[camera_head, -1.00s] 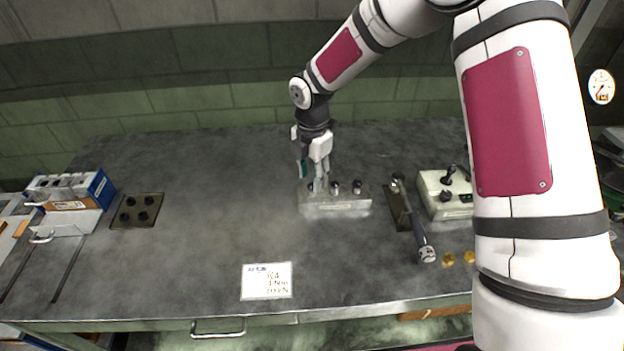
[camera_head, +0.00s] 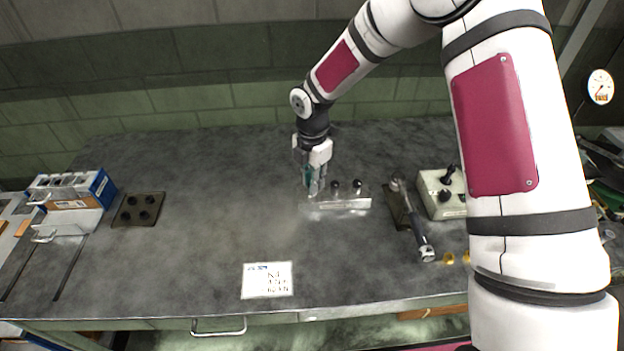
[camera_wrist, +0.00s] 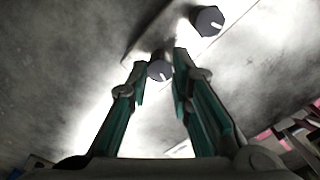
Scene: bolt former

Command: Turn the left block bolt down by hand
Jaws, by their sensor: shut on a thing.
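A silver metal block (camera_head: 342,204) stands on the bench and carries a row of dark-headed bolts. My gripper (camera_head: 314,189) points down over the block's left end and is shut on the left block bolt (camera_wrist: 160,71), whose dark head with a white mark sits between the fingertips in the wrist view. In the head view the fingers hide this bolt. The middle bolt (camera_head: 335,184) and right bolt (camera_head: 357,184) stand free to its right. One neighbouring bolt (camera_wrist: 208,21) also shows in the wrist view, with a white mark.
A torque wrench (camera_head: 413,222) lies to the right of the block, beside a pale control box (camera_head: 437,205). A dark plate with several knobs (camera_head: 138,209) and a blue-white box (camera_head: 72,189) are at the left. A white card (camera_head: 267,281) lies in front. The middle-left bench is clear.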

